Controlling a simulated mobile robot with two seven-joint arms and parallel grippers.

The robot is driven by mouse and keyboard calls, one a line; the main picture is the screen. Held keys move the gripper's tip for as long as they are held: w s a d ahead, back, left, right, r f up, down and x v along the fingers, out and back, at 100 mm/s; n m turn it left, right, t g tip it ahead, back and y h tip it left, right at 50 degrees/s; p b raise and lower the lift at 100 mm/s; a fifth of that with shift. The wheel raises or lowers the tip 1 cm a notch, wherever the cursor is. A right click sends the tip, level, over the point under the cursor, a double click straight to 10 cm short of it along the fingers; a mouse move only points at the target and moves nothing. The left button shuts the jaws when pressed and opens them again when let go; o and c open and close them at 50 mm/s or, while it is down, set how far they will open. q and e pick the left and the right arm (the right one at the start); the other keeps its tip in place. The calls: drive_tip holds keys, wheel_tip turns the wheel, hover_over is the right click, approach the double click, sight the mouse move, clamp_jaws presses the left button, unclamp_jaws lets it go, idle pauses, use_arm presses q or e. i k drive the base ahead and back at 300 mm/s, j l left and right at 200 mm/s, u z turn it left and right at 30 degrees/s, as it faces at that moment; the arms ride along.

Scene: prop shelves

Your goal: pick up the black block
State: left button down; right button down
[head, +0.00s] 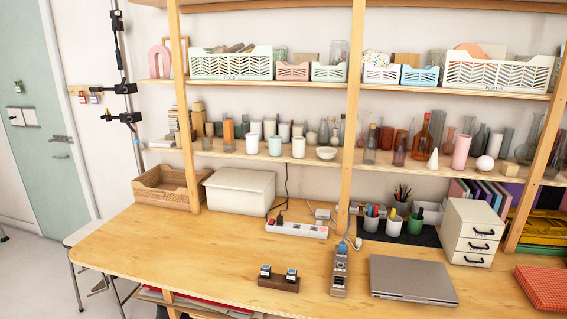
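No plain black block shows clearly in the head view. Two small dark pieces with pale blue-white tops, a left one (265,271) and a right one (292,275), sit on a low dark brown block (278,284) near the front middle of the wooden table (190,250). They are too small to tell exactly what they are. Neither of my grippers is in view.
A grey power strip (339,272) stands right of the brown block, then a closed laptop (412,279). Behind are a white power strip (296,229), pen cups (393,225) and a drawer box (471,232). The table's left part is clear. Shelf posts rise behind.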

sight(292, 274)
drive_tip(key=i+j+z, duration=0.1)
drive_tip(key=j, duration=0.25)
drive_tip(key=i+j, duration=0.35)
drive_tip(key=i+j+z, duration=0.15)
drive_tip(key=j, duration=0.25)
drive_tip(key=i+j+z, duration=0.1)
drive_tip(key=j, duration=0.25)
drive_tip(key=i, duration=0.1)
